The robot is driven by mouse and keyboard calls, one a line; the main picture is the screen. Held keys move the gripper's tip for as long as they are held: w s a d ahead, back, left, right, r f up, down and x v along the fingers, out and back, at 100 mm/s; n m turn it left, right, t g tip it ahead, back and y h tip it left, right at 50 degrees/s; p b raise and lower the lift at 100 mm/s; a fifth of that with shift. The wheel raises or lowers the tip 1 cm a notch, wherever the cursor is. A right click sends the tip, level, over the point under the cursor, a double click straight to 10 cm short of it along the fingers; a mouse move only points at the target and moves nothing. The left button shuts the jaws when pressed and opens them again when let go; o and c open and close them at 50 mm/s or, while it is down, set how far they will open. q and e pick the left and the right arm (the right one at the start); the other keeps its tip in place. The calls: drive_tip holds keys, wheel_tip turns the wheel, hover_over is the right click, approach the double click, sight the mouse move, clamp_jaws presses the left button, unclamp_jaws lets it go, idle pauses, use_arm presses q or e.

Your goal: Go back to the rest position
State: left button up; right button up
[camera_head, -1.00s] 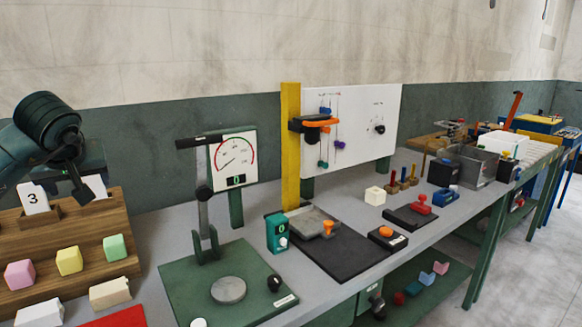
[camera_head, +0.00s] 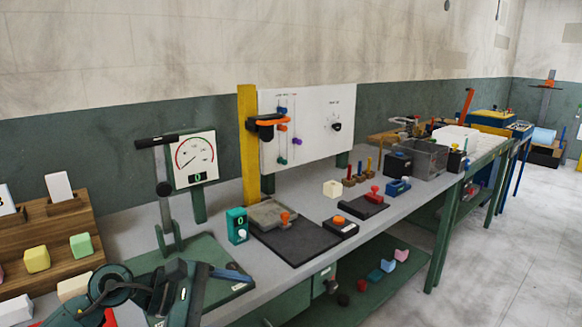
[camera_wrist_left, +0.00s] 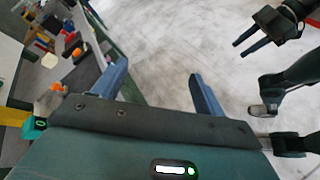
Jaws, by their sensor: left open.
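My left gripper (camera_head: 212,287) is low in the head view, in front of the green press base (camera_head: 205,255), with its arm coming in from the bottom left. In the left wrist view the left gripper (camera_wrist_left: 157,70) has its two blue fingers wide apart, with nothing between them and bare floor beyond. My right gripper (camera_wrist_left: 238,46) shows at the top right of the left wrist view, its two fingers apart and empty. The right gripper is not in the head view.
The grey bench (camera_head: 290,285) runs to the right with a dial press (camera_head: 195,160), a teal box (camera_head: 237,225), a black mat (camera_head: 295,240) and a white board (camera_head: 310,125). A wooden rack (camera_head: 75,225) with foam blocks stands left. Floor (camera_head: 500,240) is clear at right.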

use_arm(q)
drive_tip(key=s+d+r+n+t+h, duration=0.1)
drive_tip(key=s+d+n+t+h, duration=0.3)
drive_tip(key=n, duration=0.7)
drive_tip(key=a+f+n+t+y+p, duration=0.1)
drive_tip(key=a+f+n+t+y, duration=0.3)
drive_tip(key=n, duration=0.9)
drive_tip(key=a+f+n+t+y, duration=0.1)
drive_tip(key=f+n+t+y, duration=0.3)
drive_tip(key=n, duration=0.9)
drive_tip(key=s+a+f+n+g+y, duration=0.3)
drive_tip(key=s+f+n+g+y, duration=0.2)
drive_tip(key=s+f+n, duration=0.8)
wheel_tip(320, 180, down, 3)
drive_tip(key=n, duration=0.4)
drive_tip(key=shift+s+n+p, duration=0.3)
drive_tip(key=shift+n+p, duration=0.05)
drive_tip(key=shift+n, duration=0.05)
